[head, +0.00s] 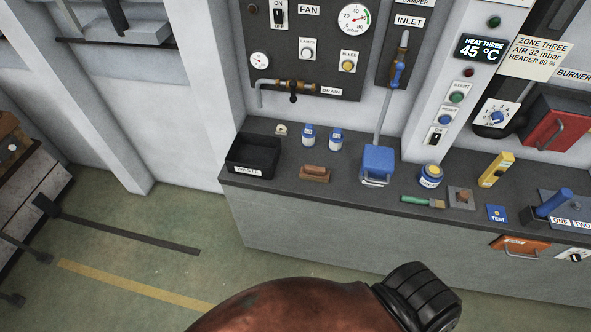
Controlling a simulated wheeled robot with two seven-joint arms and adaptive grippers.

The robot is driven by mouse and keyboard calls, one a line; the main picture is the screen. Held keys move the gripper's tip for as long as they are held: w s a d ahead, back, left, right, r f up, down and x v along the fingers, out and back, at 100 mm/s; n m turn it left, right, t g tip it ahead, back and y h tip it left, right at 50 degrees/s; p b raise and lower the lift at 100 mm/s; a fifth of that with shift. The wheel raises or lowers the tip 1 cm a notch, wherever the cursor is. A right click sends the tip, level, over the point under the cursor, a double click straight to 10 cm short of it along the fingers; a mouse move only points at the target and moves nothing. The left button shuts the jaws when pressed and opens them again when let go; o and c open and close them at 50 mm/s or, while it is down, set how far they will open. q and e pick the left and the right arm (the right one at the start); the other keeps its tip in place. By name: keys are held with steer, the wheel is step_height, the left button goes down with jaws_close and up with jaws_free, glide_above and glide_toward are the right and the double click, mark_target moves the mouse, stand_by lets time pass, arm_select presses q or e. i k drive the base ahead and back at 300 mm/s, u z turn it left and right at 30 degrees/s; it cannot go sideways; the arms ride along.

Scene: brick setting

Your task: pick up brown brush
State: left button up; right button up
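A brown brush (315,173), block-shaped, lies on the dark counter top (270,198) near its front edge. It sits between the black waste bin and the blue box, apart from both. Its bristles are hard to make out at this size.
A black bin marked WASTE (253,154) stands left of the brush and a blue box (377,165) right. Two small white-and-blue bottles (308,135) stand behind it. A green-handled brush (423,202) lies farther right. The floor before the counter's left part is clear.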

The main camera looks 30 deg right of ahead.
mark_target(312, 172)
steer(key=i, duration=1.1)
steer(key=z, duration=0.2)
